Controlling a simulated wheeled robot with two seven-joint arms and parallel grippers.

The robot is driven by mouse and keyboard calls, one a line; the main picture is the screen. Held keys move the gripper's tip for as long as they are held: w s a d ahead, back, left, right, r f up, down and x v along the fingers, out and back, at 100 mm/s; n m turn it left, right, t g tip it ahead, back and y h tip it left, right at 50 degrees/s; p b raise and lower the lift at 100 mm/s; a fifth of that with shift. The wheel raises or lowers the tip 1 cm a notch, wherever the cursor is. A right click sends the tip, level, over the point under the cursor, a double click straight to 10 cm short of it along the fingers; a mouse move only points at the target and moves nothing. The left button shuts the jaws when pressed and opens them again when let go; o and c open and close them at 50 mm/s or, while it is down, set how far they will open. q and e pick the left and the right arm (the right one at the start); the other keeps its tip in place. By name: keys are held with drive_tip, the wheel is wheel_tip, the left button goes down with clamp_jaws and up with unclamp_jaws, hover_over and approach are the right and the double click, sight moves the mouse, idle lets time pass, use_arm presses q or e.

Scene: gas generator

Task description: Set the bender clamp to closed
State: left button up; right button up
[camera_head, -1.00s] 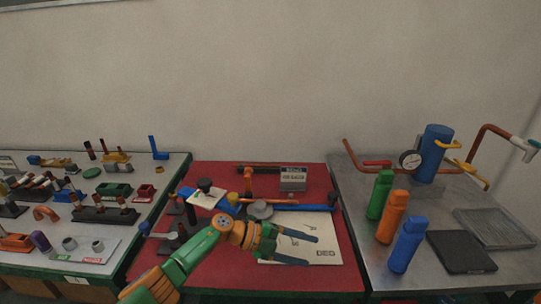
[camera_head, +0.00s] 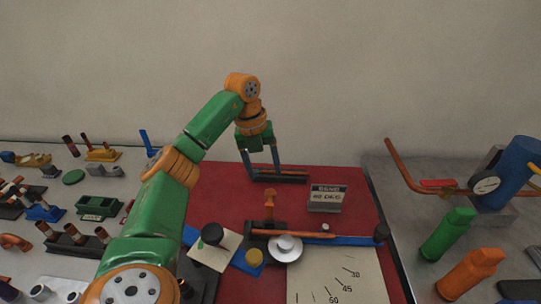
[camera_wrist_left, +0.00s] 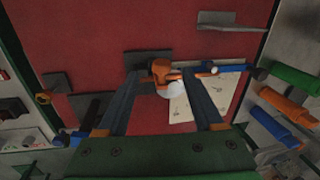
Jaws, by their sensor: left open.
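The bender stands on a red mat (camera_head: 215,205), with a pale round disc (camera_head: 286,247) and an orange bar (camera_head: 295,234) lying across it. An orange upright piece (camera_head: 269,203), which looks like the clamp, rises behind the disc. My left gripper (camera_head: 262,170) points down beyond the bender, its two fingers apart and empty. In the left wrist view, the orange clamp piece (camera_wrist_left: 161,69) appears between the open fingertips (camera_wrist_left: 163,80), apart from them. Whether the clamp is open or closed I cannot tell. My right gripper is out of view.
A grey sign block (camera_head: 326,198) stands right of the clamp, and a dark low rack (camera_head: 292,176) lies near my fingertips. A sheet with angle marks (camera_head: 340,278) lies in front.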

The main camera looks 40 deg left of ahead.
sight(269, 190)
use_arm(q)
drive_tip(key=f, duration=0.1)
drive_tip(key=d+f, duration=0.1)
drive_tip(key=f, duration=0.3)
drive_tip(key=shift+d+f+p, duration=0.25)
drive_tip(key=shift+d+p, duration=0.05)
drive_tip(key=shift+w+a+f, duration=0.15)
drive_tip(key=shift+w+f, duration=0.1)
drive_tip(key=shift+f, duration=0.25)
clamp_jaws()
idle(0.5)
